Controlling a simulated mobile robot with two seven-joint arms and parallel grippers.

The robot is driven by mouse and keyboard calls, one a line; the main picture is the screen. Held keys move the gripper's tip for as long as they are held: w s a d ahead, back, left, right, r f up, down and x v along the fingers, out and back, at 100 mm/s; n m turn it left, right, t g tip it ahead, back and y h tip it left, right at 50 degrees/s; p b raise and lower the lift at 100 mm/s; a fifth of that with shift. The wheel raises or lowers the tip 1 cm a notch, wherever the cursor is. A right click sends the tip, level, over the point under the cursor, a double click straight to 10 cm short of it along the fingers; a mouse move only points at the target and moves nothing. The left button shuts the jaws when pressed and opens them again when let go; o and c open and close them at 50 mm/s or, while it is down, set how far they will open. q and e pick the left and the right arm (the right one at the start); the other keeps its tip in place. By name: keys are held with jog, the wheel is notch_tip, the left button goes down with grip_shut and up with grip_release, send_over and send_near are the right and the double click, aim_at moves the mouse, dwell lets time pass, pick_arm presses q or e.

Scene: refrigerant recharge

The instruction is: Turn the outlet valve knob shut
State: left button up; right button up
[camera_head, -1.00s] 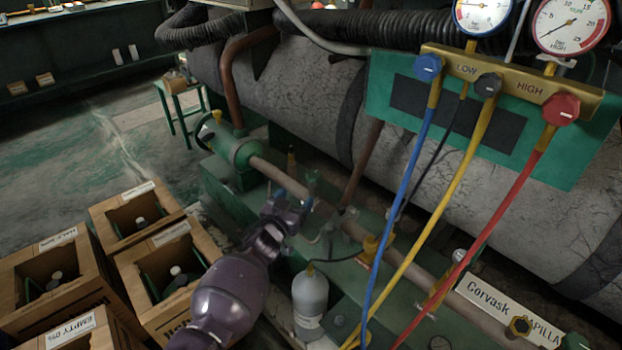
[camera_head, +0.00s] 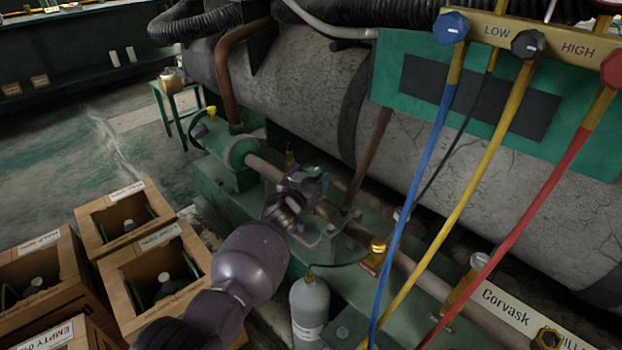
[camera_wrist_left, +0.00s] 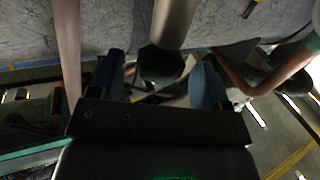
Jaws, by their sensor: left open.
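My left gripper (camera_head: 308,184) reaches in from below over the brown pipe (camera_head: 262,167) on the green machine base. A small dark green knob (camera_head: 315,172), which appears to be the outlet valve knob, shows at its tip. In the left wrist view, my left gripper (camera_wrist_left: 157,80) is open with two blue fingers. The dark, faceted knob (camera_wrist_left: 161,64) sits between the fingers, with visible gaps to both. The knob's lower part and stem are hard to make out, and I cannot tell its turn position. My right gripper is not in view.
A gauge manifold (camera_head: 505,35) with blue, yellow and red hoses hangs at right, the hoses running down in front of the pipe. A grey bottle (camera_head: 310,305) stands below the gripper. Open cardboard boxes (camera_head: 125,222) stand at left. A large grey tank (camera_head: 310,85) lies behind.

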pick_arm(q)
jog(key=shift+w+r, duration=0.1)
jog(key=shift+w, duration=0.05)
jog(key=shift+c, duration=0.5)
jog(key=c, duration=0.8)
